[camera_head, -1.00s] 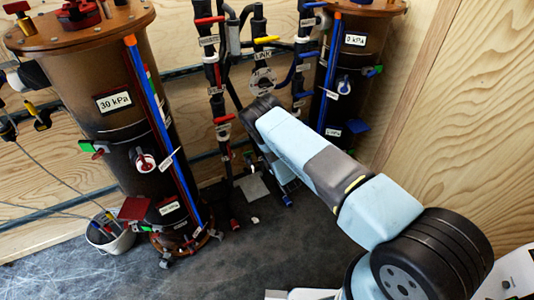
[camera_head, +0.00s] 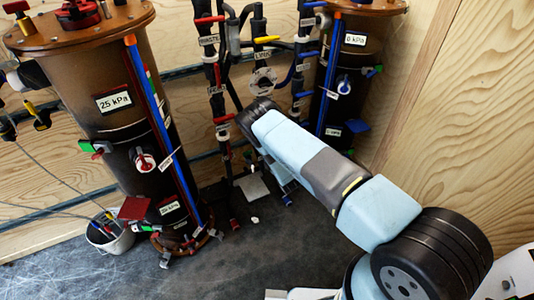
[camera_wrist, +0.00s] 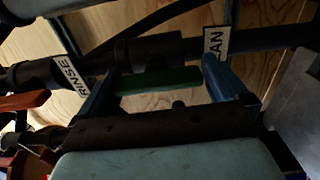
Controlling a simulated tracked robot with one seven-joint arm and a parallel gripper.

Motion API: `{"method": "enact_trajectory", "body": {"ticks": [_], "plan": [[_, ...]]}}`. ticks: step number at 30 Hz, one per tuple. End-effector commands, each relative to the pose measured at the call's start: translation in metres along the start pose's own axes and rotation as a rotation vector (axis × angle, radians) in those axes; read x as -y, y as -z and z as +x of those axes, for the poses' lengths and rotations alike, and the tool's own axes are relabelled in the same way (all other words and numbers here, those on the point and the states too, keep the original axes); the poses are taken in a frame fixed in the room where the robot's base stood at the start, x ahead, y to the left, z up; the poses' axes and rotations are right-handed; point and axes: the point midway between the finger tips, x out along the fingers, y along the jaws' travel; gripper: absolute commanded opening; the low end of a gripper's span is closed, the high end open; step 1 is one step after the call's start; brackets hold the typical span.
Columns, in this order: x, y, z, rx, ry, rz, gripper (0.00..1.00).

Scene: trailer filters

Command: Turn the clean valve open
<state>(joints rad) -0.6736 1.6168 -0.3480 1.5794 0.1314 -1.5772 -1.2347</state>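A green valve handle (camera_wrist: 160,80) lies roughly level in the wrist view, beside a dark pipe. A tag partly hidden by a finger, showing "AN" (camera_wrist: 215,42), hangs at its right, likely the clean valve's label. My gripper (camera_wrist: 158,75) has its two blue fingers apart, one near each end of the handle, which lies between them. I cannot tell whether either finger touches it. In the head view my arm reaches down to the pipes and hides the gripper and this valve.
A tag reading "RINSE" (camera_wrist: 69,75) and a red handle (camera_wrist: 25,101) are at left in the wrist view. A large brown tank (camera_head: 115,75) reading 25 kPa stands left. A second tank (camera_head: 357,60) reading 0 kPa stands behind. A bucket (camera_head: 110,240) is on the floor.

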Motion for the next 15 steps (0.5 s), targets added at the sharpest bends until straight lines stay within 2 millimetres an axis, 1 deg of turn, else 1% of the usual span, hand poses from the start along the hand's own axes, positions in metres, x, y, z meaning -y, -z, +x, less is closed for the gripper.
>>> {"method": "enact_trajectory", "body": {"ticks": [1,5,8,11,15], "plan": [[0.002,0.005,-0.001,-0.007,0.004,0.002,1.00],[0.002,0.005,-0.005,-0.007,0.004,0.002,1.00],[0.003,0.005,-0.016,-0.006,0.004,0.002,1.00],[0.003,0.003,-0.032,-0.004,0.006,0.002,1.00],[0.003,0.002,-0.060,-0.002,0.006,0.002,1.00]]}}
